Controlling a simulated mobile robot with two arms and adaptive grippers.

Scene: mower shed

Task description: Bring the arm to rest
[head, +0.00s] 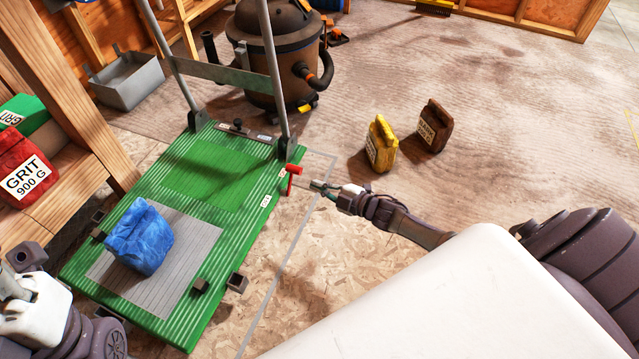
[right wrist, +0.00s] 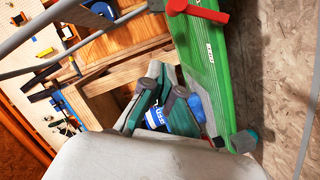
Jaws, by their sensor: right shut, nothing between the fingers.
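My right gripper (head: 314,185) reaches in from the right in the head view. It is shut and empty, with its tips close beside a red handle (head: 294,178) at the right edge of a green platform trolley (head: 225,165). I cannot tell from the head view whether they touch. In the right wrist view the gripper's fingers (right wrist: 164,88) are together, and the red handle (right wrist: 200,11) is apart from them, near the top. My left arm shows at the lower left of the head view; its fingers cannot be made out.
A blue bag (head: 140,240) stands on the trolley's grey mat (head: 185,265). Yellow (head: 381,145) and brown (head: 434,126) bags stand on the floor at right. A shop vacuum (head: 270,60) stands behind the trolley. A red grit bag (head: 22,170) sits on a wooden shelf at left. Floor at upper right is clear.

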